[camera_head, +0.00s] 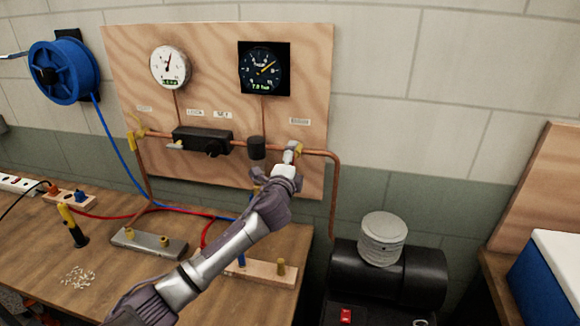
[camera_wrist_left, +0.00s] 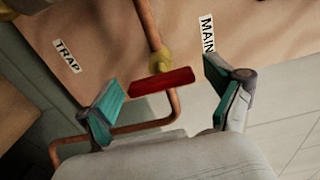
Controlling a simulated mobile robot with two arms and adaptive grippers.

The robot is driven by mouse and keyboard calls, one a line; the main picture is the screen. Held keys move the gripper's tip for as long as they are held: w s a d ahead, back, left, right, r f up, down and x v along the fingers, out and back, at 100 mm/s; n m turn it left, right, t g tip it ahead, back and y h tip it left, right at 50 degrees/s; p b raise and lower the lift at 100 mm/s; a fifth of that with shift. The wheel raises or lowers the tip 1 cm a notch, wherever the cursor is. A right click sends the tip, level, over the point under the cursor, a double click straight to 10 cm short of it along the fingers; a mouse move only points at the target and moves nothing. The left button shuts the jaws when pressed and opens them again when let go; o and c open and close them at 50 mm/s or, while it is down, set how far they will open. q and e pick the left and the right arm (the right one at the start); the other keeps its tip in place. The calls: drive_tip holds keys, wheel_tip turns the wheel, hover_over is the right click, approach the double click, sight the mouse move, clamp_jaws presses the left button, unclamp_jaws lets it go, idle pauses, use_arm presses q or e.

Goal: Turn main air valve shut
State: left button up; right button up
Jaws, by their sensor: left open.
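The main air valve shows in the left wrist view as a brass body (camera_wrist_left: 159,60) on a copper pipe with a red lever handle (camera_wrist_left: 162,82). The handle lies across the pipe. A "MAIN" label (camera_wrist_left: 207,34) is beside it. In the head view, the brass valve (camera_head: 294,148) sits at the right end of the board's pipe, partly covered by my gripper. My left gripper (camera_head: 287,163) is open at the valve. In the left wrist view, its teal-padded fingers stand either side of the handle, with gaps on both sides. My right gripper is not in view.
The wooden board (camera_head: 222,68) carries a white gauge (camera_head: 170,67), a dark gauge (camera_head: 264,69) and a black block (camera_head: 202,140) on the pipe. The workbench (camera_head: 35,245) holds hoses and fittings. A black compressor tank (camera_head: 385,280) stands to the right. A blue hose reel (camera_head: 64,71) hangs left.

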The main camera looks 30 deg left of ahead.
use_arm(q)
drive_tip(key=v, duration=1.1)
drive_tip(key=shift+s, duration=0.4)
drive_tip(key=s+d+f+n+g+h, duration=0.1)
drive_tip(key=s+d+f+n+g, duration=0.25)
drive_tip(key=s+f, duration=0.45)
drive_tip(key=s+d+f+n+g+h, duration=0.15)
drive_tip(key=s+f+n+g, duration=0.25)
drive_tip(key=s+f, duration=0.4)
drive_tip(key=s+d+f+n+g+h, duration=0.1)
drive_tip(key=s+d+f+n+g, duration=0.25)
drive_tip(key=s, duration=0.55)
drive_tip(key=s+d+f+n+g+h, duration=0.1)
drive_tip(key=s+d+f+n+g, duration=0.2)
drive_tip(key=s, duration=0.5)
wheel_tip(320, 180, down, 29)
drive_tip(key=s+m+g+b, duration=0.1)
drive_tip(key=s+b, duration=0.1)
drive_tip(key=b, duration=0.1)
drive_tip(key=s+a+f+g+b, duration=0.1)
drive_tip(key=s+a+f+b, duration=0.2)
drive_tip(key=s+f, duration=1.4)
wheel_tip(320, 180, down, 3)
drive_tip(key=shift+f, duration=0.15)
